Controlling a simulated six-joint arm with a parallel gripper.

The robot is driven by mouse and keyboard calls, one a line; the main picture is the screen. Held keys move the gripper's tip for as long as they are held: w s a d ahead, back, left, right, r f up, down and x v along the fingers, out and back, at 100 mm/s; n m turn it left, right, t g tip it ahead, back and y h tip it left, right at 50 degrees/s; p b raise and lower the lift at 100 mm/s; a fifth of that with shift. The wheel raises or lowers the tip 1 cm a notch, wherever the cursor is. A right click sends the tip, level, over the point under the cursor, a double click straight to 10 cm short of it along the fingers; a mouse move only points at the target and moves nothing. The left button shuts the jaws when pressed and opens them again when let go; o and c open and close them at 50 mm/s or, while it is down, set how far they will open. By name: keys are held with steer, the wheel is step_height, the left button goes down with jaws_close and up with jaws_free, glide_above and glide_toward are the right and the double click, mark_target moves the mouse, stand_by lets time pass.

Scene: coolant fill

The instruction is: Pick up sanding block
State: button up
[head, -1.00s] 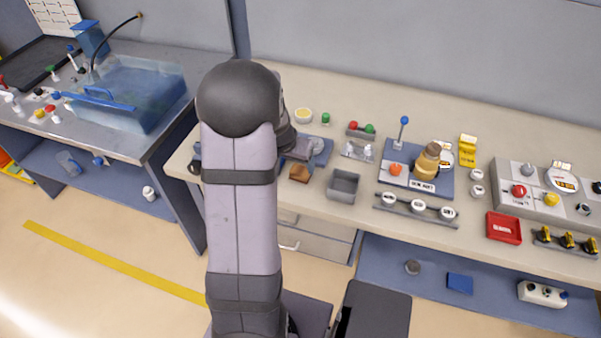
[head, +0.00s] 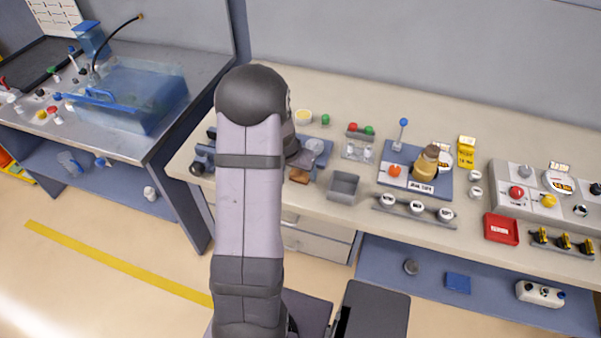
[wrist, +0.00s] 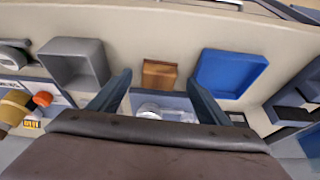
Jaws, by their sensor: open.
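The sanding block appears to be the small brown block (wrist: 159,74) on the bench, in the upper middle of the wrist view. It also shows in the head view (head: 299,175), just right of my arm. My gripper (wrist: 160,82) is open and empty. Its two dark blue fingers lie left and right of the block in the wrist view, with the block in line with the gap. I cannot tell the height left between fingertips and block. In the head view my arm hides most of the gripper.
A grey open bin (wrist: 75,62) lies left of the block in the wrist view, and a blue tray (wrist: 230,72) right of it. A plate with clear and metal parts (wrist: 162,108) lies between my fingers. The bench's front edge (head: 310,210) is near the block in the head view.

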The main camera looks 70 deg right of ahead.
mark_target(299, 175)
steer(key=shift+x, duration=1.45)
steer(key=c, duration=1.2)
steer(key=shift+o, duration=0.2)
steer(key=shift+r, duration=0.1)
step_height(299, 175, up, 10)
